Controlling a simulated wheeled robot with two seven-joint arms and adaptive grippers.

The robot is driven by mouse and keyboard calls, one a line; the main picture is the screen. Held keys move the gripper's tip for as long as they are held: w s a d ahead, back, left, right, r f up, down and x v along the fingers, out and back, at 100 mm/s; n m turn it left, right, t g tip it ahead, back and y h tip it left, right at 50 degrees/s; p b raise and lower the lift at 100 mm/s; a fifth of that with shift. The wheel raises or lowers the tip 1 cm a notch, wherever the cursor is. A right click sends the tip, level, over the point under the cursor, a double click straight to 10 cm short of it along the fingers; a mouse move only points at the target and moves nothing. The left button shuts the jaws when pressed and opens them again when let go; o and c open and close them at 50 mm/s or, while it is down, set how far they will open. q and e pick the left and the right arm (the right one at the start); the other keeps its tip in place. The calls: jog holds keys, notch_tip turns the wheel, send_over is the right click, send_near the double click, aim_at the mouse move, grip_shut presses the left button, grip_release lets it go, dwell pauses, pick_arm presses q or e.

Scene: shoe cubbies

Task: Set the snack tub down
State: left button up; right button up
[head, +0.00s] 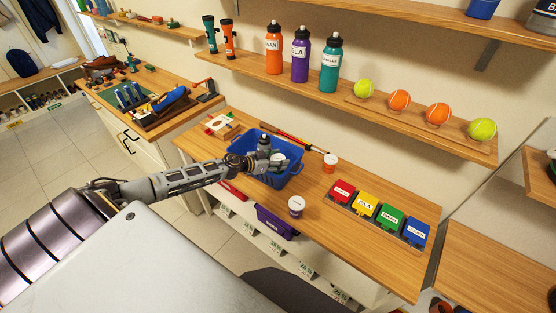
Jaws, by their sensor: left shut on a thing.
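My left gripper (268,158) reaches in from the left and is over the blue basket (292,176) on the wooden bench. It is shut on a small pale tub (278,159), which the fingers partly hide. I cannot tell whether the held tub touches anything in the basket. Two other small white tubs stand upright on the bench. One tub with an orange label (330,163) is to the right of the basket, and one with a dark label (296,205) is near the front edge. My right gripper is not in view.
Red, yellow, green and blue labelled boxes (363,203) sit in a tray at the bench's right. A long red-handled tool (297,139) lies behind the basket. A wall shelf above holds bottles (301,54) and balls (399,99). Bare bench (322,187) lies between the basket and boxes.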

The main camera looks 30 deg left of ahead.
aim_at(278, 158)
pick_arm(q)
jog(key=o, duration=1.1)
jog(key=shift+r, duration=0.1)
jog(key=shift+r, duration=0.45)
jog(key=shift+v, duration=2.4)
jog(key=v, duration=0.7)
jog(key=shift+r, duration=0.2)
jog(key=shift+a, duration=0.1)
